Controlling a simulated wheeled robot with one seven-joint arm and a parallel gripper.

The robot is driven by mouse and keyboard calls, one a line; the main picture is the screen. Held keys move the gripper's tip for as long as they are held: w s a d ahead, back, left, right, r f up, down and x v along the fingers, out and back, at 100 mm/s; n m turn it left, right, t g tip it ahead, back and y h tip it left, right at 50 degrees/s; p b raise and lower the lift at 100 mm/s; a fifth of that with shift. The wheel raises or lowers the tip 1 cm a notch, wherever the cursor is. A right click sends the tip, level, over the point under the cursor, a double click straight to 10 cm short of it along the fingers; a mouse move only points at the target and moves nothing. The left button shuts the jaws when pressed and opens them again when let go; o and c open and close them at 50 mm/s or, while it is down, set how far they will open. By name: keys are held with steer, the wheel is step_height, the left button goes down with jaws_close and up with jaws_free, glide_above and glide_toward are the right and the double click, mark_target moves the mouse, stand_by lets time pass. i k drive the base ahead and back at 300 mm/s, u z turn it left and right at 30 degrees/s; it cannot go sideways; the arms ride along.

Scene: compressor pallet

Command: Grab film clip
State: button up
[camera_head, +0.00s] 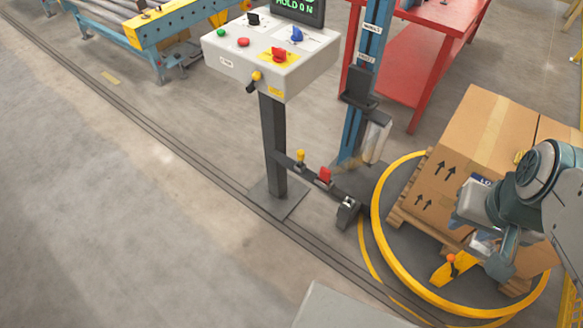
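A yellow angled piece with an orange ball knob (451,258) stands at the front of the pallet, inside the yellow ring; it may be the film clip, but I cannot tell for sure. My gripper (486,256) is at the right, just right of this piece and in front of the carton. The wrist and arm hide much of the fingers. I cannot see whether they touch anything or how far apart they are.
Cartons (470,150) stand on a wooden pallet (402,219) inside the yellow ring (381,240). Left of it are the blue mast (368,50) and a control box (270,55) on a dark post. A red table (415,60) and a roller conveyor (150,28) stand behind. Floor at left is clear.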

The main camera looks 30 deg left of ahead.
mark_target(324, 176)
steer(key=z, duration=0.1)
steer(key=k, duration=0.1)
steer(key=u, duration=0.65)
steer(key=i, duration=0.9)
steer(key=u, duration=0.55)
steer(key=k, duration=0.5)
steer(key=u, duration=0.55)
steer(key=i, duration=0.8)
steer(key=z, duration=0.85)
